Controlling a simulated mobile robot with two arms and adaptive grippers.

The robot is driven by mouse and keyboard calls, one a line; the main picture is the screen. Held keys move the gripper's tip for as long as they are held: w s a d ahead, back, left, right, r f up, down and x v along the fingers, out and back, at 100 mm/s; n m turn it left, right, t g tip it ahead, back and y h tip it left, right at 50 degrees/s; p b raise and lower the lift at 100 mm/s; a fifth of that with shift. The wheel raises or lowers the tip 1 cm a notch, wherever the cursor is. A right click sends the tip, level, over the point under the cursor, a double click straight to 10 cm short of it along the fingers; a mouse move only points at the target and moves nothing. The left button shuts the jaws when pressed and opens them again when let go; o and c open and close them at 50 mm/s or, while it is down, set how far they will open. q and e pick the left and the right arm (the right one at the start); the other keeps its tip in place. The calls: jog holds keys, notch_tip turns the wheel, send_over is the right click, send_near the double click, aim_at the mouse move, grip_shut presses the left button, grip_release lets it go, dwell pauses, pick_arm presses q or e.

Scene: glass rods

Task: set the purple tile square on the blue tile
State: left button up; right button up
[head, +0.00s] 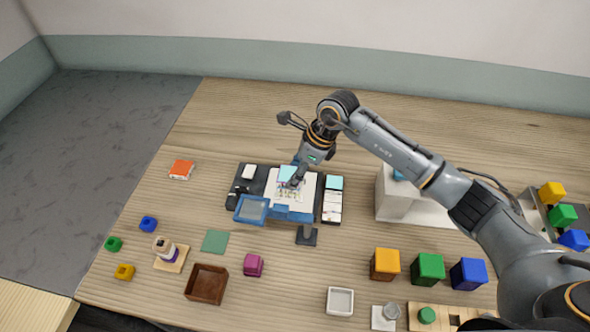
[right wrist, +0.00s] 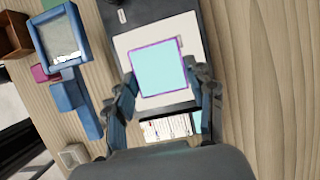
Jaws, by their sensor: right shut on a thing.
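A square with a light blue face and a thin purple border (right wrist: 159,69) lies between my right fingers in the right wrist view. I take the border as the purple tile; whether the blue face is a separate tile is unclear. My right gripper (right wrist: 162,82) is shut on it, one finger at each side. In the head view the right gripper (head: 291,184) is over a white sheet (head: 306,187) on a dark board, partly hiding the square (head: 288,173). Another light blue square (head: 335,182) lies at the top of a narrow tray to the right. My left gripper is not in view.
A white block (head: 400,203) stands to the right. Coloured cubes, a brown box (head: 206,283) and a green mat (head: 214,241) lie nearer. The table's back left is mostly clear.

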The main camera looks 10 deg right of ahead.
jog(key=o, duration=1.4)
jog(key=shift+c, duration=0.2)
jog(key=v, duration=1.2)
